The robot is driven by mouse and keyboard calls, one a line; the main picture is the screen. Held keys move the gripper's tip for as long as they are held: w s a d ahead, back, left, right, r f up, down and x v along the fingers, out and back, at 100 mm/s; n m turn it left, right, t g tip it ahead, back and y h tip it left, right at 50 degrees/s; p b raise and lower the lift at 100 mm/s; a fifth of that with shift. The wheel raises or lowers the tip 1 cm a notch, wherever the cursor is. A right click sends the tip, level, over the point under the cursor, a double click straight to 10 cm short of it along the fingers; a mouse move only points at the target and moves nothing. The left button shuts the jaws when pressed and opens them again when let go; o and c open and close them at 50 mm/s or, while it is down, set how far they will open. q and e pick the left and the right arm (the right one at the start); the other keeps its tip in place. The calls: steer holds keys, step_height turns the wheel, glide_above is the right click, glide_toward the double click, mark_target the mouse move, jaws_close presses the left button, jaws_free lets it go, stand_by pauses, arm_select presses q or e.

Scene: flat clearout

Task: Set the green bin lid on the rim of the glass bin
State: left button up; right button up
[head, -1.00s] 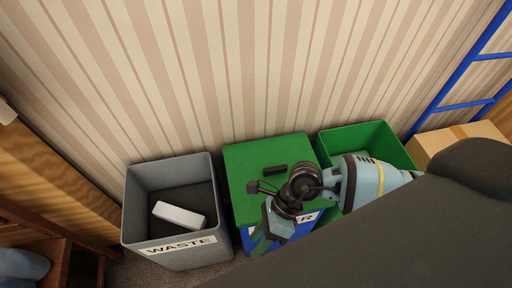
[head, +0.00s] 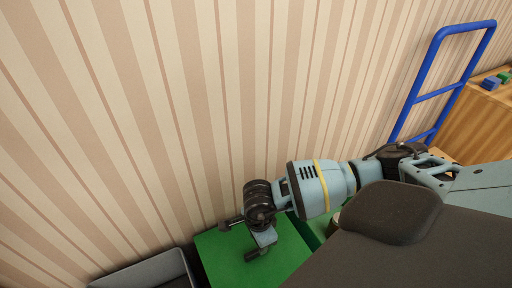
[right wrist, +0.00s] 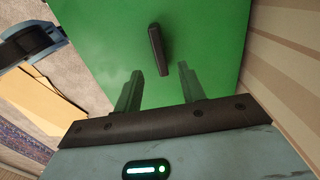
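The flat green lid (head: 235,258) shows at the bottom of the head view, with a dark bar handle (head: 257,254) on top. The lid also fills much of the right wrist view (right wrist: 100,45), its handle (right wrist: 157,48) standing out near the middle. My right gripper (right wrist: 159,68) is open, with the handle in line with the gap between its fingers. I cannot tell whether the fingers flank it. In the head view my right gripper (head: 246,232) is over the lid. A sliver of the green bin (head: 308,232) shows right of the lid, mostly hidden by my arm. My left gripper is not in view.
The grey bin's rim (head: 140,270) is left of the lid, cut off by the frame. The striped wall (head: 150,130) stands close behind. A blue ladder-like frame (head: 432,85) and a wooden box or cabinet (head: 480,125) are at the right.

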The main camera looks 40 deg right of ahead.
mark_target(257, 250)
steer(key=shift+w+a+f, duration=0.1)
steer(key=shift+a+f, duration=0.05)
steer(key=shift+f, duration=1.15)
steer(key=shift+a+f, duration=0.15)
steer(key=shift+f, duration=1.15)
jaws_close()
